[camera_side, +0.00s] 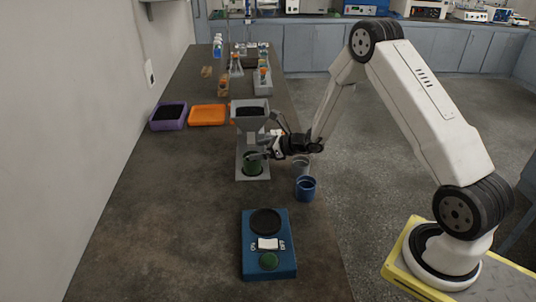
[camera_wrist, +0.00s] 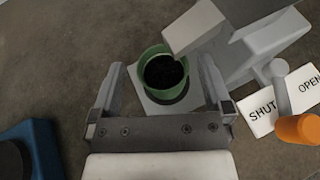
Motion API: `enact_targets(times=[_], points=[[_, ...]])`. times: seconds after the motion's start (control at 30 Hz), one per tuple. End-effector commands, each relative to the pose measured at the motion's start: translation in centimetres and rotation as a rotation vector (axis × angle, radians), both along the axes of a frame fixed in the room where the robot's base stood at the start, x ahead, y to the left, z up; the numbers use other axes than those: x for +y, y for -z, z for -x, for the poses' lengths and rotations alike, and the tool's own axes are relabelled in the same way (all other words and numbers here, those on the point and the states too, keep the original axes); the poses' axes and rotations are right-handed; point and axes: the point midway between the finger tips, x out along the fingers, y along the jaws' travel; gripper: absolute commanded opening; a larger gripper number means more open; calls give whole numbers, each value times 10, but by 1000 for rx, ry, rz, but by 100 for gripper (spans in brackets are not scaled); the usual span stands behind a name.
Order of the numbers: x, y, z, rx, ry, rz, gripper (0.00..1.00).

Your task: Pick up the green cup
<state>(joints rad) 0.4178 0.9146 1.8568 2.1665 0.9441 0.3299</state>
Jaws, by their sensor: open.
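The green cup (camera_side: 252,163) stands upright on the grey base of the hopper stand (camera_side: 250,108), below its outlet. In the wrist view the green cup (camera_wrist: 164,72) is filled with dark granular material and sits on a light plate, partly under the grey spout. My gripper (camera_side: 262,153) reaches in from the right, at the cup. In the wrist view my gripper (camera_wrist: 160,85) is open, with one finger on each side of the cup. I cannot tell whether either finger touches it.
A blue cup (camera_side: 305,189) and a grey cup (camera_side: 301,165) stand to the right. A blue device (camera_side: 268,262) with a dark round pad is in front. Purple (camera_side: 169,116) and orange (camera_side: 208,115) trays lie behind left. An orange-knobbed lever (camera_wrist: 298,129) is beside SHUT/OPEN labels. The left bench is clear.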

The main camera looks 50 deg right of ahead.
Motion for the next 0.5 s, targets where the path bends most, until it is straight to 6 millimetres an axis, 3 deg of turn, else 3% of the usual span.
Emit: enact_targets(times=[0.23, 0.5], points=[[0, 10, 0, 2, 1, -1, 100], [0, 38, 1, 4, 0, -1, 100]])
